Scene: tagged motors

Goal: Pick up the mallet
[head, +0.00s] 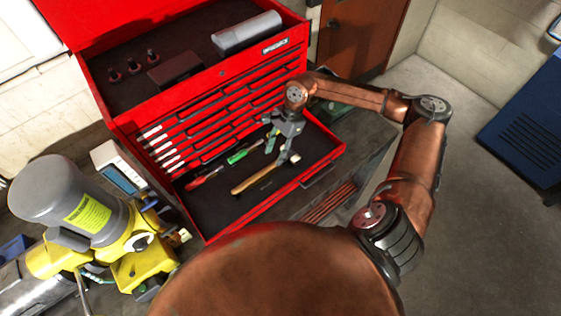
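A mallet with a wooden handle (256,181) lies in the open bottom drawer (222,217) of the red toolbox in the head view. Its head end (295,158) points to the upper right. My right gripper (275,138) is over the drawer, just above the mallet's head end, with its fingers spread apart. Nothing shows between the fingers. Whether a finger touches the mallet cannot be told from this angle. My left gripper is not in view.
A red screwdriver (204,179) and a green screwdriver (244,153) lie beside the mallet. The red toolbox (205,80) rises behind the drawer. A grey motor with a yellow tag (88,213) stands at the left. A blue cabinet (525,120) is at the right.

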